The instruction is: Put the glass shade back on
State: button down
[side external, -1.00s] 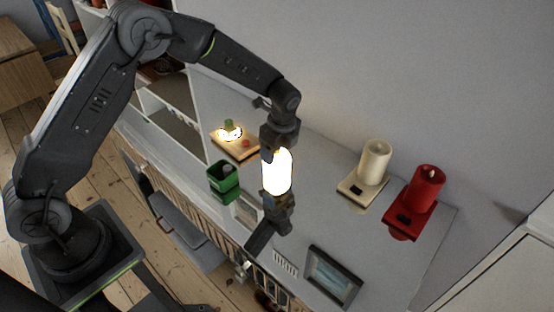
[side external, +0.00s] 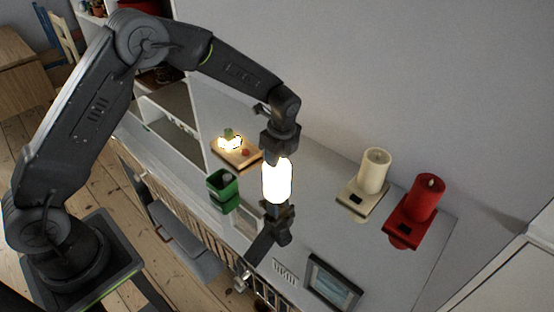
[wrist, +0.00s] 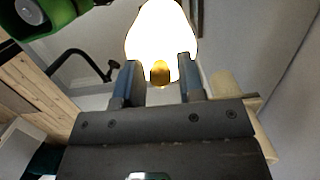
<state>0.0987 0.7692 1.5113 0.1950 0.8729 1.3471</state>
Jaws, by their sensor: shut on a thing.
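The glass shade (side external: 277,180) shows as a bright white, rounded glow at my wrist in the side view. In the wrist view the shade (wrist: 160,35) rises between the two fingers of my gripper (wrist: 158,80), which is shut on it. A small amber round part shows low on the shade, between the fingers. Glare hides the details of the bulb and shade.
A cream candle (side external: 375,171) and a red candle (side external: 426,197) on bases stand to the right, near the wall. A framed picture (side external: 333,283) lies at the front. The surface between the shade and cream candle looks clear.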

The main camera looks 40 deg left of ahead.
notch_tip(320, 180, up, 3)
jog(key=shift+s+r, duration=0.1)
jog(key=s+a+r, duration=0.4)
jog(key=a+r, duration=0.2)
jog(key=a, duration=0.4)
jog(key=w+a+r+n, duration=0.1)
jog(key=w+a, duration=0.3)
jog(key=a, duration=0.6)
jog(key=shift+w+a+r+n, duration=0.2)
jog(key=shift+w+r+n, duration=0.2)
jog(key=shift+n, duration=0.2)
jog(key=shift+f, duration=2.55)
jog(key=shift+f, duration=1.55)
jog(key=c, duration=0.9)
grip_release()
jog(key=shift+c, duration=0.2)
